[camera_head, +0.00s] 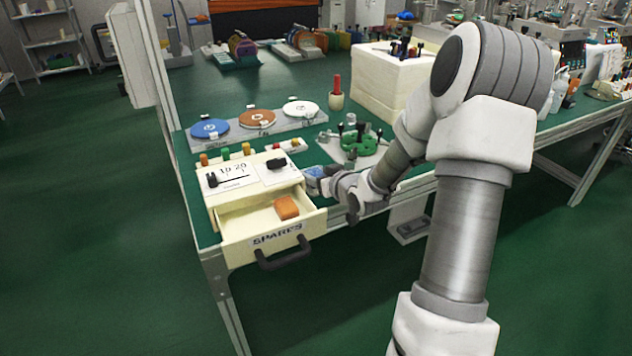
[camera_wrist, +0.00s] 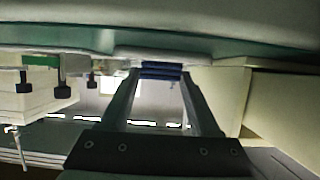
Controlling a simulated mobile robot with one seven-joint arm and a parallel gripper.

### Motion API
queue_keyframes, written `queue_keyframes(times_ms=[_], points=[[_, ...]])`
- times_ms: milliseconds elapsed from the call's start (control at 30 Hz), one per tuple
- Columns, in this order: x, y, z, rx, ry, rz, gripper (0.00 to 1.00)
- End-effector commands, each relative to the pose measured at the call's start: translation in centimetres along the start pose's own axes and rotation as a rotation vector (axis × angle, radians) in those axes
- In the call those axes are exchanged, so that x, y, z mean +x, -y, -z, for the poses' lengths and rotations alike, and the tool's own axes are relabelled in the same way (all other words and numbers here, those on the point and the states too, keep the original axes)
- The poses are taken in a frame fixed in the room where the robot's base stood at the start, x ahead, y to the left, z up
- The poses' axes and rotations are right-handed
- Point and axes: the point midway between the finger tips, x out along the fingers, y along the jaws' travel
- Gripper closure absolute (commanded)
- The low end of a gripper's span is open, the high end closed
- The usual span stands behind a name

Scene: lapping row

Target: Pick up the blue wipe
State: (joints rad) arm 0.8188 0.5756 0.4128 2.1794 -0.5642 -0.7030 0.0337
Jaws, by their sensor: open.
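In the wrist view the blue wipe (camera_wrist: 161,71) looks like a flat, layered stack at the far end of the fingers. My gripper (camera_wrist: 160,78) is open, with one finger on each side of the wipe in that view; I cannot tell whether they touch it. In the head view my gripper (camera_head: 322,178) reaches in low from the right, its fingertips hard to make out.
An open drawer (camera_head: 236,226) marked SPARES holds an orange block (camera_head: 286,207) and juts past the bench edge. Green-handled tooling (camera_head: 357,143), a red-topped holder (camera_head: 336,99) and a tray of discs (camera_head: 257,119) stand behind. A large cream box (camera_head: 385,80) stands at the back right.

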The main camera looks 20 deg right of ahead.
Motion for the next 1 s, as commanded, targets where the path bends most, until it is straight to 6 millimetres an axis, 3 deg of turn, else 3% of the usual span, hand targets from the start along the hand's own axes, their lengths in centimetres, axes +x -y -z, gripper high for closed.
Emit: queue_keyframes(times_ms=[133,400,733,1000], points=[[1.64,-0.01,-0.17,0.0,0.001,0.0,0.38],[1.76,-0.02,-0.04,0.0,0.001,-0.001,0.39],[1.74,-0.03,-0.05,0.0,0.001,-0.001,0.98],[1.66,-0.04,0.15,0.0,0.0,-0.001,0.98]])
